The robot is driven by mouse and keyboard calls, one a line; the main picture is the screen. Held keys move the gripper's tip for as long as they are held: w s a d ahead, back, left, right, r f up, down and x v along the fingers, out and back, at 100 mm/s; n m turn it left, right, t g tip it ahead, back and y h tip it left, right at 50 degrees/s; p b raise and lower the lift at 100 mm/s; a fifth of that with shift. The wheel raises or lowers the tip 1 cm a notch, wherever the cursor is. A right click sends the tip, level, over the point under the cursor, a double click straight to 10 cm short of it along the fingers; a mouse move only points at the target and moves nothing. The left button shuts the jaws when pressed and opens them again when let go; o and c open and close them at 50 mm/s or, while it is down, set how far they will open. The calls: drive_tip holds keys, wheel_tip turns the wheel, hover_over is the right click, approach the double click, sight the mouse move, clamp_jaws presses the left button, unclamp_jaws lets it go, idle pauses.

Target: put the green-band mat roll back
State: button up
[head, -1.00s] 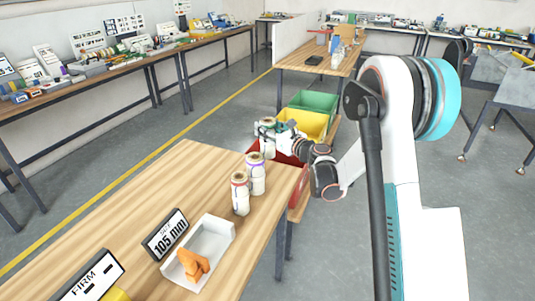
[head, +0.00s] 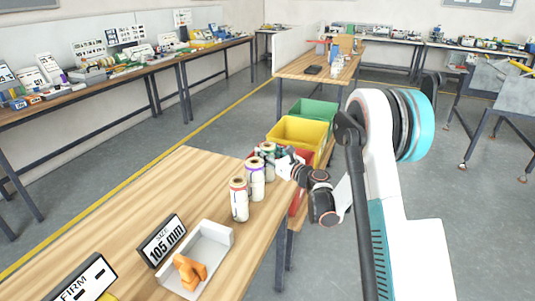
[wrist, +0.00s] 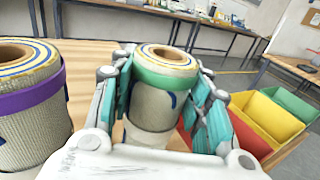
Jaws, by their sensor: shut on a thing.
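The green-band mat roll (wrist: 160,95) is upright between the fingers of my gripper (wrist: 165,100) in the wrist view, a pale mesh roll with a brown core and a green band near its top. My gripper (head: 277,160) is shut on it. In the head view the green-band roll (head: 268,148) shows just behind the purple-band roll (head: 256,182), at the wooden table's far end. Its lower part is hidden, so I cannot tell whether it touches the table. The purple-band roll (wrist: 25,110) stands close on the left in the wrist view.
A roll with a reddish band (head: 239,203) stands nearest on the wooden table (head: 130,215). A white tray (head: 222,236) with an orange object and a "105 mm" sign (head: 162,240) are in front. Yellow (head: 297,132) and green (head: 315,112) bins, plus a red one, lie beyond the table end.

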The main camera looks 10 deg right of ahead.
drive_tip(key=o, duration=1.3)
drive_tip(key=shift+r, duration=0.1)
drive_tip(key=p+v, duration=0.3)
drive_tip(key=v, duration=0.9)
drive_tip(key=shift+p, duration=0.3)
